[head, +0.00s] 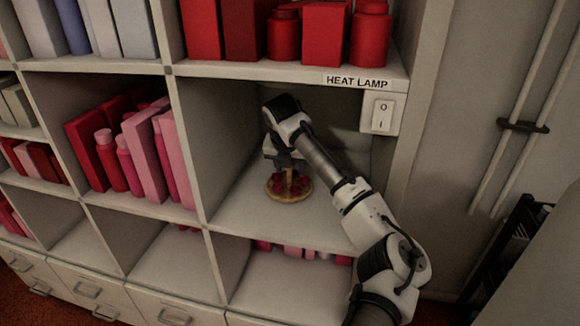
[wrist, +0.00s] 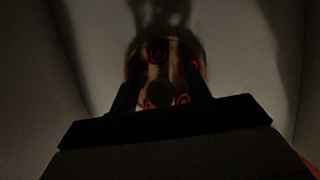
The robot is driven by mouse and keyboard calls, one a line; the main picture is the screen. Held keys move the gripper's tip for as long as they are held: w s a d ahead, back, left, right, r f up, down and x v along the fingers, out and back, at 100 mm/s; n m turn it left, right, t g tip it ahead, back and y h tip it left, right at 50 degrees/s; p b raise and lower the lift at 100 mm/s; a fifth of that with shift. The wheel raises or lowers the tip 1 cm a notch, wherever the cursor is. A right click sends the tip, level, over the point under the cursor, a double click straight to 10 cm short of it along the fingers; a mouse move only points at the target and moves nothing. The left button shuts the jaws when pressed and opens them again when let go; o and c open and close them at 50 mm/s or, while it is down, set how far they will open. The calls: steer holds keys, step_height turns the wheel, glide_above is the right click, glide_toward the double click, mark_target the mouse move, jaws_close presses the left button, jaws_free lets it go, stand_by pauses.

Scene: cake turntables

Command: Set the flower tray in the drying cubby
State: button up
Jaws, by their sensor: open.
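The flower tray (head: 290,200) is small and round with a tan rim and red flowers. It rests level on the floor of the cubby (head: 245,213) under the HEAT LAMP label (head: 357,82). My gripper (head: 289,171) is inside this cubby, pointing down, right above the tray. Its jaws are open, on either side of an upright tan post at the tray's middle. In the dark wrist view the tray (wrist: 202,68) lies between and beyond the two fingers (wrist: 162,92). I cannot tell whether the fingers touch the post.
A white switch (head: 382,113) sits at the cubby's upper right front. The left neighbouring cubby holds pink and red books and bottles (head: 125,150). Red containers (head: 280,35) stand on the shelf above. Dividers close the cubby at its sides. Its floor around the tray is clear.

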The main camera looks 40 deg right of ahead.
steer(key=shift+r, duration=0.15)
steer(key=s+a, duration=0.2)
steer(key=a, duration=0.1)
steer(key=s+a+b, duration=0.1)
steer(key=s+a, duration=0.2)
steer(key=s+a+r+b, duration=0.1)
steer(key=s+a, duration=0.2)
steer(key=shift+s+a, duration=0.1)
steer(key=shift+a, duration=0.15)
